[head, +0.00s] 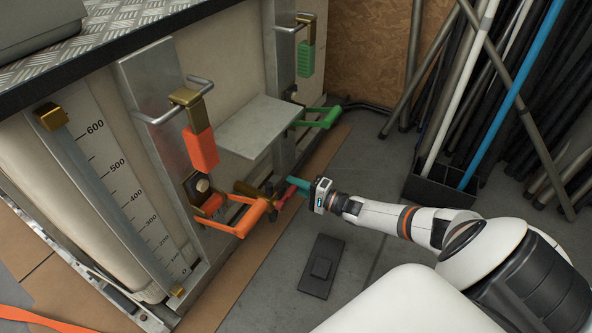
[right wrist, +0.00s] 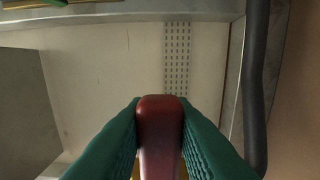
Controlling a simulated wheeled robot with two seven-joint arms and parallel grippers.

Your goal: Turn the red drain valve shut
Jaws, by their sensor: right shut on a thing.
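The red drain valve handle (head: 283,196) sits low at the tank's front, near a small dark brass fitting (head: 250,190). My right gripper (head: 298,187) reaches in from the right, with its teal fingers shut on the handle's end. In the right wrist view the red handle (right wrist: 160,110) stands between the two teal fingers of my right gripper (right wrist: 160,135), which press against both its sides. The valve body is largely hidden there by the handle and fingers. My left gripper is not in view.
An orange lever (head: 240,215) sticks out close left of the valve, and a green lever (head: 320,118) sits above it. A grey shelf plate (head: 258,127) juts out nearby. A dark pedal-like block (head: 322,266) lies on the floor. Pipes (head: 510,95) stand in a rack at the right.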

